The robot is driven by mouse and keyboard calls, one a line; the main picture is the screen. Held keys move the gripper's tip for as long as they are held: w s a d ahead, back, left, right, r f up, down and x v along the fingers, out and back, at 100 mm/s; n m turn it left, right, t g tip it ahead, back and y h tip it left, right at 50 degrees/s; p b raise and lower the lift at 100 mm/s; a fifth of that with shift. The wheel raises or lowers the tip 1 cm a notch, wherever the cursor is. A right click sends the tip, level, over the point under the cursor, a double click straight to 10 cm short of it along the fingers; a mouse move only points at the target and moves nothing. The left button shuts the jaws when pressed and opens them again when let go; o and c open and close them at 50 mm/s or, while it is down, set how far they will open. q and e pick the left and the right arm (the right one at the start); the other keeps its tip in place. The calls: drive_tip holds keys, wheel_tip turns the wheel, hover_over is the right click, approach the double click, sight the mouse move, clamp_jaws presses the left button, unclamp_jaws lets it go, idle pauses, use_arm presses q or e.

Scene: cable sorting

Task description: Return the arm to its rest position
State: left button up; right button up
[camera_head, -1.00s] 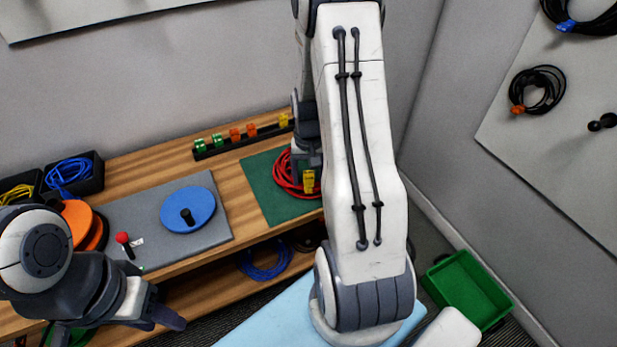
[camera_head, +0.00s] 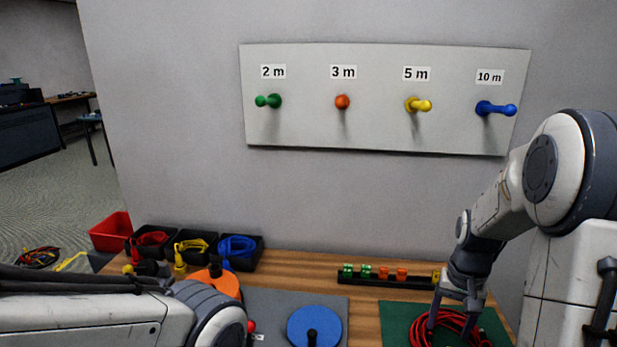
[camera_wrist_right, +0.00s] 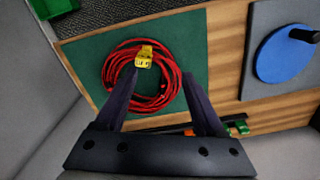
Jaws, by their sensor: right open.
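My right gripper (camera_head: 452,320) is open above the red cable coil (camera_head: 472,328) at the lower right of the head view. In the right wrist view its two fingers (camera_wrist_right: 158,80) are spread and hold nothing. The red coil (camera_wrist_right: 118,72) lies flat on the green mat (camera_wrist_right: 90,45), beyond the fingertips, with a yellow tag (camera_wrist_right: 144,56) on it. The exact gap between fingertips and coil is hard to judge. My left arm shows at the lower left of the head view, but its gripper is outside the picture.
A black strip with small coloured clips (camera_head: 385,279) lies behind the mat. A blue disc (camera_head: 316,325) sits on a grey mat to the left. Black bins with coloured cables (camera_head: 240,250) stand farther left. A pegboard (camera_head: 375,130) with coloured pegs hangs above the bench.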

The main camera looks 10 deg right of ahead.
drive_tip(key=s+a+r+n+p, duration=0.1)
drive_tip(key=s+a+r+n, duration=0.25)
drive_tip(key=a, duration=0.65)
drive_tip(key=s+a+r+n+p, duration=0.1)
drive_tip(key=s+a+r+n, duration=0.2)
drive_tip(key=a, duration=0.7)
drive_tip(key=s+a+r+n+y, duration=0.1)
drive_tip(key=s+a+r+n, duration=0.1)
drive_tip(key=s+a+n, duration=0.5)
drive_tip(key=s+a, duration=0.1)
drive_tip(key=s, duration=0.3)
drive_tip(key=shift+s+a+p, duration=0.2)
drive_tip(key=shift+s+p, duration=0.15)
drive_tip(key=shift+s, duration=0.05)
